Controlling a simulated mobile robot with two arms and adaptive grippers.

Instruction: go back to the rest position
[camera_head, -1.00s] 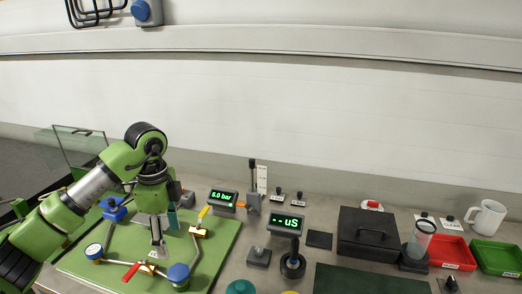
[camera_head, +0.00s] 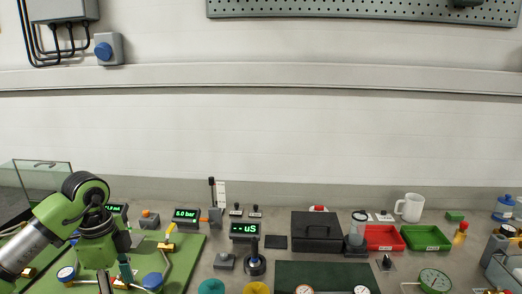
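My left arm comes in from the left, over the green board (camera_head: 190,262) at the lower left. My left gripper (camera_head: 105,284) points down over the board, near the bottom edge of the picture. It is seen edge-on and its tips are cut off or hidden, so I cannot tell whether it is open or shut. No object shows clearly in it. A blue knob (camera_head: 152,281) and a yellow-handled valve (camera_head: 168,236) are to its right, apart from it. A round gauge (camera_head: 66,274) is to its left. My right gripper is not in view.
Behind are a "6.0 bar" display (camera_head: 186,215) and a "-- uS" display (camera_head: 244,230). A black case (camera_head: 316,231), a red tray (camera_head: 384,238), a green tray (camera_head: 425,238) and a white mug (camera_head: 409,207) stand at the right. The space above the bench is clear.

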